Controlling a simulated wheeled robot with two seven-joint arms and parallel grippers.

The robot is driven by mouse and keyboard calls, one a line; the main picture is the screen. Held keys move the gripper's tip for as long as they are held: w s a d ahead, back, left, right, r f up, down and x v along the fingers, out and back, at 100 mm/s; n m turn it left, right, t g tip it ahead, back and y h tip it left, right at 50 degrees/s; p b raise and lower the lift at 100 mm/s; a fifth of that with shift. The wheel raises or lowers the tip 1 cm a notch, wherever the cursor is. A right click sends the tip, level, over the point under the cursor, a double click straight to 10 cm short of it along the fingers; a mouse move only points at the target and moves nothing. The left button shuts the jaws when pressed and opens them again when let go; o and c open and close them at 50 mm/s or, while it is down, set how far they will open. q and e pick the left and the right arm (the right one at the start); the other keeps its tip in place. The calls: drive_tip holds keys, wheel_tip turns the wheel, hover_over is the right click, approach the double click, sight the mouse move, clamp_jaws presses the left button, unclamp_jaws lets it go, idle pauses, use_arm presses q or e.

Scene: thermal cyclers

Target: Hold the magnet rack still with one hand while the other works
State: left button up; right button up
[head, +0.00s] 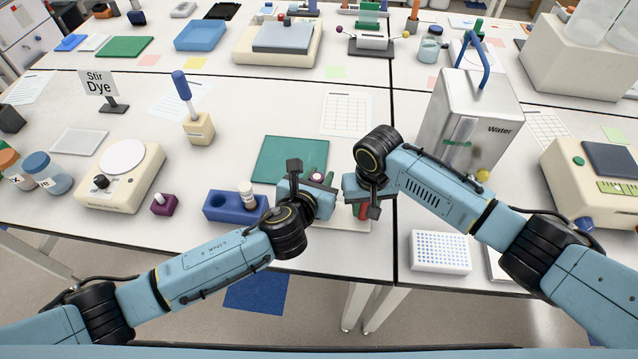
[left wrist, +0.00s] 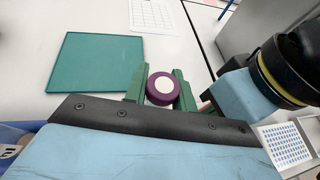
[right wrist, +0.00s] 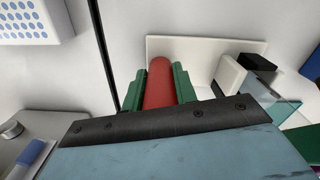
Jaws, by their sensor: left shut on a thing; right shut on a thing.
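My left gripper (head: 318,183) is shut on a round purple cap with a white top (left wrist: 163,88), which sits between its green fingers. What is under the cap is hidden. My right gripper (head: 362,207) is shut on an upright-looking red cylinder (right wrist: 159,84). Beside the cylinder is a white plate (right wrist: 200,48), with a small white block (right wrist: 231,74), a black block (right wrist: 260,61) and a clear teal panel (right wrist: 278,92). These look like parts of the magnet rack, but the arms hide most of it in the head view. The two grippers are close together.
A green mat (head: 289,158) lies just behind the grippers. A blue holder with a white bottle (head: 228,208) stands to the left. A well plate (head: 440,252) lies at the right front. The metal water tank (head: 455,115) stands behind my right arm.

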use_arm(q)
wheel_tip(320, 180, up, 8)
drive_tip(key=shift+r, duration=0.1)
use_arm(e)
drive_tip(key=o, duration=1.1)
drive_tip(key=shift+r, duration=0.1)
wheel_tip(320, 180, up, 12)
drive_tip(key=shift+f, duration=0.1)
use_arm(q)
drive_tip(key=shift+s, duration=0.1)
use_arm(e)
drive_tip(key=shift+s, duration=0.1)
